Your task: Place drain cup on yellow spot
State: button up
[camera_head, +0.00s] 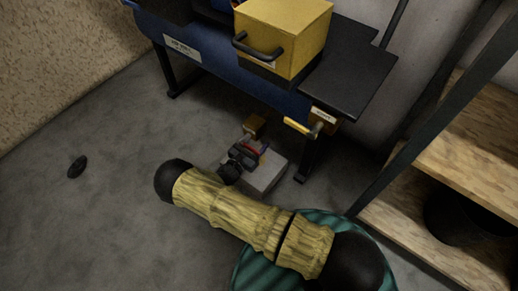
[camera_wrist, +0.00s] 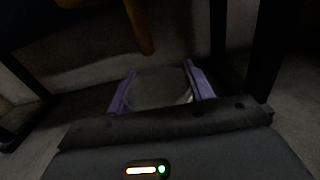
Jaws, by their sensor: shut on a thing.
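In the wrist view, my gripper (camera_wrist: 162,90) has its two purple fingers shut on a grey, round-looking cup (camera_wrist: 160,86), which I take to be the drain cup. The dark bar of the gripper hides the cup's near side. In the head view, my gripper (camera_head: 253,146) is low beneath the blue grill-like unit, and the cup cannot be made out clearly there. A small yellow piece (camera_head: 254,125) shows just beyond the gripper, under the unit. I cannot tell whether it is the yellow spot. An orange-brown piece (camera_wrist: 140,28) hangs down ahead of the fingers in the wrist view.
The blue unit (camera_head: 220,72) stands on black legs, with a yellow box (camera_head: 285,38), a black side shelf (camera_head: 350,75) and a yellow handle (camera_head: 298,126). A wooden shelf rack (camera_head: 465,135) is at right. A dark disc (camera_head: 77,167) lies on open floor at left.

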aim_at(258, 148)
jog(key=shift+w+d, duration=0.1)
jog(key=shift+w, duration=0.05)
jog(key=shift+w+d, duration=0.25)
jog(key=f+b, duration=0.3)
jog(key=shift+w+d+f+b, duration=0.1)
jog(key=shift+w+f+b, duration=0.1)
jog(key=shift+b, duration=0.2)
jog(key=shift+f, duration=0.15)
jog(key=o, duration=1)
jog(key=shift+c, duration=0.2)
